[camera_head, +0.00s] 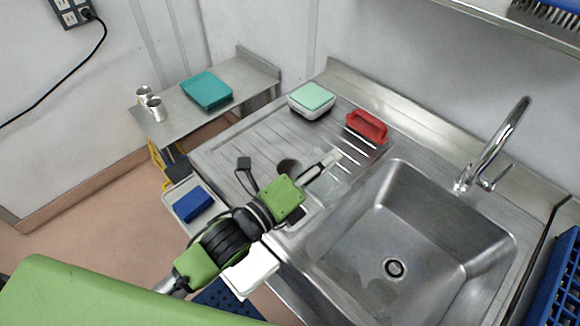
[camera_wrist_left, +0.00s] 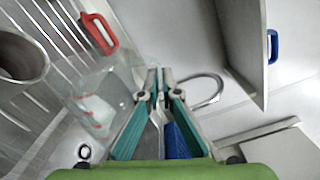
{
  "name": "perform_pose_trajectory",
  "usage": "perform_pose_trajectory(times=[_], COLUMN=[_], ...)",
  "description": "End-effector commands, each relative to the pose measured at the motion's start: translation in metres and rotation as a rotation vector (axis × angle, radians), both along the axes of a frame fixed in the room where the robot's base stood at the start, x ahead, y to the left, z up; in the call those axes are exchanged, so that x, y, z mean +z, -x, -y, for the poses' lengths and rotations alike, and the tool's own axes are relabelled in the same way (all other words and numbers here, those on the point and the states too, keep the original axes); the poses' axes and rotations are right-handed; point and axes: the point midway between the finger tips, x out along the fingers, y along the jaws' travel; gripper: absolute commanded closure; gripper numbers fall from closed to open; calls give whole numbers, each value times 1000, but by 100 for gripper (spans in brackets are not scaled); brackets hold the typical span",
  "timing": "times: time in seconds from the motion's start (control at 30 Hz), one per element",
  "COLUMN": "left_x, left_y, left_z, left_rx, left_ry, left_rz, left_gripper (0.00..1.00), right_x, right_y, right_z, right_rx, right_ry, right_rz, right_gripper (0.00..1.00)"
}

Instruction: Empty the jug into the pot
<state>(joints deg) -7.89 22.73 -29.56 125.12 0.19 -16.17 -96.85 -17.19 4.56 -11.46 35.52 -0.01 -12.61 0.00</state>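The clear jug (camera_head: 333,188) is see-through and hard to outline, by the near left corner of the sink. In the wrist view the jug (camera_wrist_left: 100,88) shows red marks, left of my fingertips. My left gripper (camera_head: 328,163) reaches over the drainboard; in the wrist view its fingers (camera_wrist_left: 155,78) come close together at the jug's side, seemingly on its handle. The exact contact, the jug's tilt and its contents are unclear. The metal pot (camera_head: 289,167) is partly hidden behind my gripper; its round mouth (camera_wrist_left: 22,50) shows in the wrist view. My right gripper is out of view.
The empty sink (camera_head: 445,250) with its tap (camera_head: 490,150) lies to the right. Two metal cups (camera_head: 150,102) and a teal block (camera_head: 207,90) are on the side table.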

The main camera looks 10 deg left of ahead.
Motion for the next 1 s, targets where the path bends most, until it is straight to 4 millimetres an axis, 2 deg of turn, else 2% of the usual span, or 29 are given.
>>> perform_pose_trajectory(times=[0.8,1.0], left_x=[14,15], left_y=[-19,-20], left_z=[-28,-30], left_rx=[1,0], left_ry=[142,158], left_rz=[-95,-107], left_gripper=[100,100], right_x=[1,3], right_y=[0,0], right_z=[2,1], right_rx=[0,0], right_ry=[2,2], right_rz=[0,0], right_gripper=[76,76])
